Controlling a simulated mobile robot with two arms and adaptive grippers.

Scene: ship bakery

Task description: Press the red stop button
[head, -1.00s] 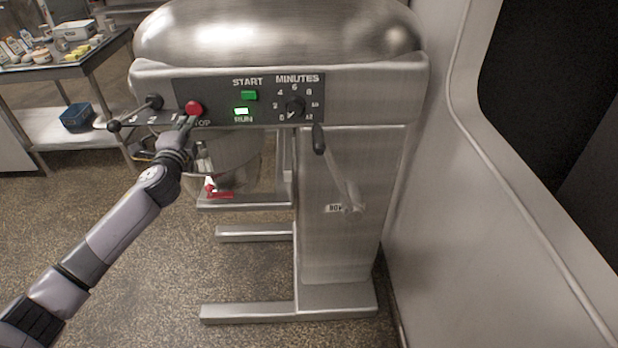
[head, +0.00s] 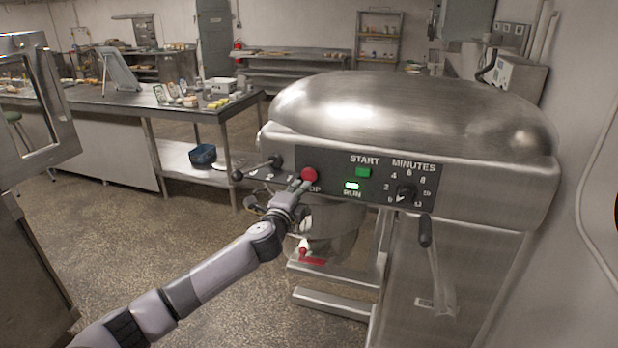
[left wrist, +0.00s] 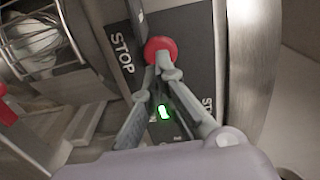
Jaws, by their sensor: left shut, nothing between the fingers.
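The red stop button (head: 309,174) is on the dark panel of the steel mixer (head: 400,110), above the partly covered STOP label. My left gripper (head: 301,184) is shut and empty, with its fingertips at the lower edge of the button. In the left wrist view the button (left wrist: 160,48) sits right at the tips of the closed fingers (left wrist: 162,66); whether they touch or press it I cannot tell. The green run light (head: 351,186) is lit, below the green start button (head: 363,172). My right gripper is not in view.
A gear lever (head: 258,168) juts out left of the button. The minutes dial (head: 405,194) and a crank handle (head: 425,230) are to the right. The mixing bowl (head: 335,225) hangs below. A worktable (head: 180,105) stands behind at left; the floor in front is open.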

